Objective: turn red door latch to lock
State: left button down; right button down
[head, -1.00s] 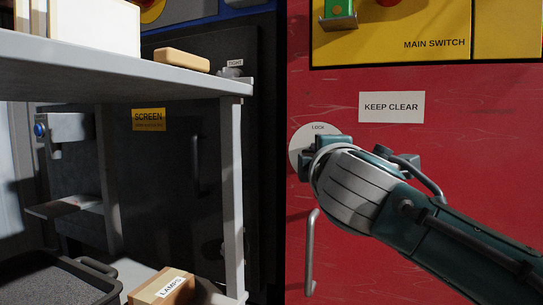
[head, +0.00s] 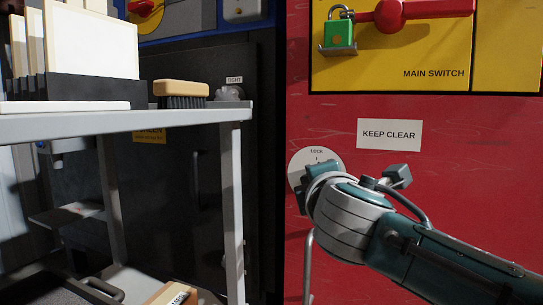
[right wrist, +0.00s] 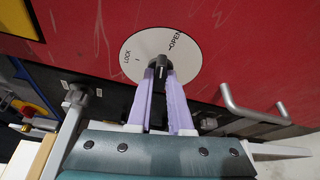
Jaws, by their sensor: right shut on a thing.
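The red door (head: 450,160) carries a round white dial (head: 310,160) marked LOCK at its top. In the right wrist view the dial (right wrist: 185,75) shows both LOCK and OPEN, with a small dark latch knob (right wrist: 162,61) at its centre. My right gripper (right wrist: 162,76) is shut on the knob, one purple finger on each side. In the head view my right gripper (head: 316,172) covers the lower part of the dial and hides the knob. I cannot tell which mark the knob points at. My left gripper is in neither view.
A grey door handle (head: 309,265) stands below the dial; it also shows in the right wrist view (right wrist: 250,115). A KEEP CLEAR sign (head: 389,135) and a yellow MAIN SWITCH panel (head: 435,50) with a green padlock (head: 339,34) are above. A grey shelf cart (head: 150,122) stands left.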

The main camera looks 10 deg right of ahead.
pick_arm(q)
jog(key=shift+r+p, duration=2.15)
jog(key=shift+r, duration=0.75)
pick_arm(e)
jog(key=shift+w+a+r+n+g+h, duration=0.1)
jog(key=shift+n+g+h, duration=0.65)
jog(key=shift+n, duration=1.05)
jog(key=shift+w+a+r+n+g+h, duration=0.15)
jog(key=shift+n+g+h, duration=0.65)
jog(key=shift+n, duration=1)
jog(key=shift+a+f+n+g+h, duration=0.1)
jog(key=shift+n+g+h, duration=0.35)
jog(key=shift+n+g, duration=1)
jog(key=shift+r+n+t, duration=0.1)
jog(key=shift+n+t, duration=0.3)
jog(key=shift+n, duration=0.05)
jog(key=c, duration=0.8)
grip_release()
jog(key=shift+c, duration=0.2)
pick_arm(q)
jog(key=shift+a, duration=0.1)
pick_arm(e)
jog(key=shift+r, duration=0.15)
